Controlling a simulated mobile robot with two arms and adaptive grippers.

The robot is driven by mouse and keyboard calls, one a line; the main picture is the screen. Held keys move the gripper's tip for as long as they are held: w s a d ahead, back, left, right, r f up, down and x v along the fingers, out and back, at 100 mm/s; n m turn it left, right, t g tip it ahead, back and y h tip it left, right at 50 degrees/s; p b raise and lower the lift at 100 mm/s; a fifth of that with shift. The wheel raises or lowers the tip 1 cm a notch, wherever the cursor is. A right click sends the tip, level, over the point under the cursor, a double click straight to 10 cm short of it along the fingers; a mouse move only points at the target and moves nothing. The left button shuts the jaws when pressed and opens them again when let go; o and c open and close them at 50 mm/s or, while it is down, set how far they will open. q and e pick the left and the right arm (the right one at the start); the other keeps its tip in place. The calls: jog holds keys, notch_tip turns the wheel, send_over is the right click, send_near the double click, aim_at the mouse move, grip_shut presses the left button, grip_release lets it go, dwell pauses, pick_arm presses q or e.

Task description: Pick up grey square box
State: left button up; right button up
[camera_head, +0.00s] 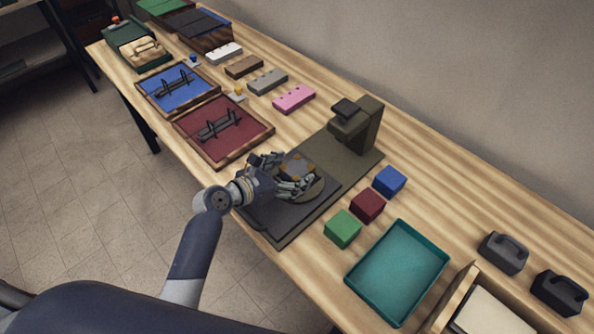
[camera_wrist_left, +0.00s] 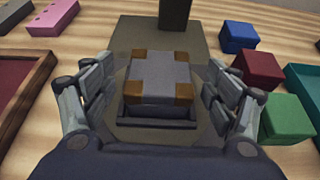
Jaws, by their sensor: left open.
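The grey square box (camera_wrist_left: 160,77) has brown corners and sits on a round plate of the dark press-like stand (camera_head: 368,140). In the head view the box (camera_head: 296,166) is partly hidden by my left gripper (camera_head: 284,178). In the left wrist view my left gripper (camera_wrist_left: 160,100) is open, with one finger on each side of the box. Gaps show between the fingers and the box. My right gripper is not in view.
Green (camera_head: 342,228), dark red (camera_head: 367,205) and blue (camera_head: 389,181) cubes stand right of the stand, near a teal tray (camera_head: 440,262). A red velvet tray (camera_head: 205,145) and blue velvet tray (camera_head: 160,98) lie to the left. Dark handled blocks (camera_head: 503,254) are at far right.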

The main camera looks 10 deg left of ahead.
pick_arm(q)
jog(key=shift+x, duration=1)
jog(key=shift+s, duration=0.1)
jog(key=c, duration=1.2)
